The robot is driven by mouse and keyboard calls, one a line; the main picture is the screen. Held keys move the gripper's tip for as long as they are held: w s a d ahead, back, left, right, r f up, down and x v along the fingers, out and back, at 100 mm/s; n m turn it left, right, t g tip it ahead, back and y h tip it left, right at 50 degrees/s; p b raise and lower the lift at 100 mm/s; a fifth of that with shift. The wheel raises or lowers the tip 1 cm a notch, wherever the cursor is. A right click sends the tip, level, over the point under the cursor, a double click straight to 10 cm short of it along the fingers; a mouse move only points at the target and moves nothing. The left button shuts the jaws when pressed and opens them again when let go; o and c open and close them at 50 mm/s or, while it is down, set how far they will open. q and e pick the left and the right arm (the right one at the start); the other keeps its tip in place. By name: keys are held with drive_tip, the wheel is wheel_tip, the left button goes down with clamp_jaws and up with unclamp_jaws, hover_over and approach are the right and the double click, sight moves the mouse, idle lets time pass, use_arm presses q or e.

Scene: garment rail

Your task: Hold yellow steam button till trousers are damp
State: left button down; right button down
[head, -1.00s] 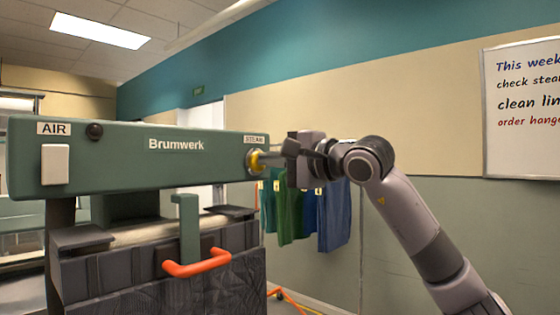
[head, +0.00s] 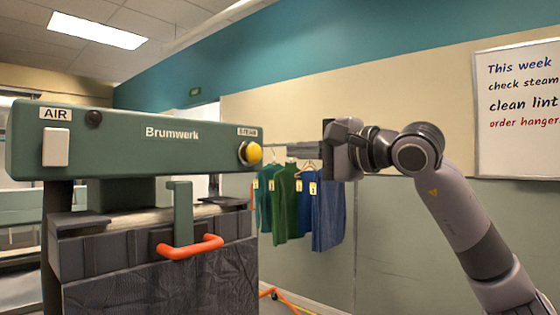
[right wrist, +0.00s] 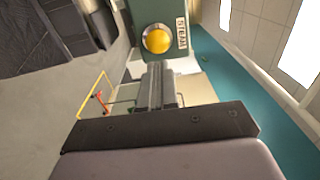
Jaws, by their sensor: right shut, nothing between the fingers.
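The yellow steam button (head: 251,153) sits at the right end of the green Brumwerk press head (head: 150,140), beside the STEAM label. My right gripper (head: 328,148) is to the right of the button, with a clear gap between them. In the right wrist view the button (right wrist: 157,39) shows uncovered beyond my shut, empty fingers (right wrist: 160,78). Dark, creased cloth (head: 165,282) hangs at the front of the press below the orange handle; I cannot tell if it is the trousers or whether it is damp. My left gripper is not in view.
An orange handle (head: 190,247) sticks out at the front of the press. Green and blue garments (head: 327,214) hang on a rail behind, near the wall. A whiteboard (head: 518,110) is on the right wall. Open space lies right of the press.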

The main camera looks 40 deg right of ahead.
drive_tip(key=s, duration=0.3)
drive_tip(key=s+b, duration=0.1)
drive_tip(key=s, duration=0.1)
drive_tip(key=shift+d+r, duration=0.1)
drive_tip(key=shift+d, duration=0.15)
drive_tip(key=shift+s, duration=0.1)
idle(0.3)
